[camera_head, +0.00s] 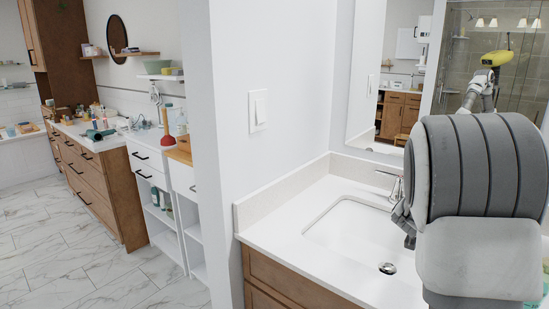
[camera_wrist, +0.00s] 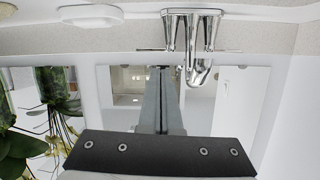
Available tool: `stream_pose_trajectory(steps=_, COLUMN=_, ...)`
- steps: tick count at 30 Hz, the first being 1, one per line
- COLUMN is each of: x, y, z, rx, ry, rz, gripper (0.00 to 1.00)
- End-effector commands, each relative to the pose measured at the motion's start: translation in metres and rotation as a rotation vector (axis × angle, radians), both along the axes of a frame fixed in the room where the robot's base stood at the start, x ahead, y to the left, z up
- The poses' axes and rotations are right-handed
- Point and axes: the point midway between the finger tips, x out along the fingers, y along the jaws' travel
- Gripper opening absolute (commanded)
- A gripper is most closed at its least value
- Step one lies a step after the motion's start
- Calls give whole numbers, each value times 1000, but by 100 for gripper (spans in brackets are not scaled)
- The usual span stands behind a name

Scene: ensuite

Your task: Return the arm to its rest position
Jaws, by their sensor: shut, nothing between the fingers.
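My gripper (camera_wrist: 160,72) shows in the wrist view as two grey fingers pressed together, with nothing between them. Their tips are beside the chrome faucet (camera_wrist: 192,35), which appears upside down there; I cannot tell the exact gap. In the head view my arm (camera_head: 475,170) is a large grey and white shape on the right, in front of the vanity. A small dark grey part of it shows at its left edge near the faucet (camera_head: 393,187). The arm hides the rest of my gripper in that view.
The white sink basin (camera_head: 345,235) and countertop (camera_head: 285,235) lie just left of my arm. A mirror (camera_head: 395,65) is behind the faucet. Green plants (camera_wrist: 55,120) stand at the left of the wrist view. Open marble floor (camera_head: 60,245) lies at the far left.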

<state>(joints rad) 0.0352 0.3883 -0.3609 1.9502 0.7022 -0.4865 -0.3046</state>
Motion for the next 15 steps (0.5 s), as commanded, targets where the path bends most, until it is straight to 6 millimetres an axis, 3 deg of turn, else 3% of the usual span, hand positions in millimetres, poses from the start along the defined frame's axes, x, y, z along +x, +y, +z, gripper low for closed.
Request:
stream_pose_trajectory(steps=1, x=-4, y=21, z=11, rx=45, ry=3, rz=56, gripper=0)
stream_pose_trajectory(steps=8, x=-38, y=119, z=35, rx=218, ry=99, rz=320, gripper=0)
stream_pose_trajectory(steps=15, x=-112, y=211, z=48, rx=308, ry=259, rz=560, gripper=0)
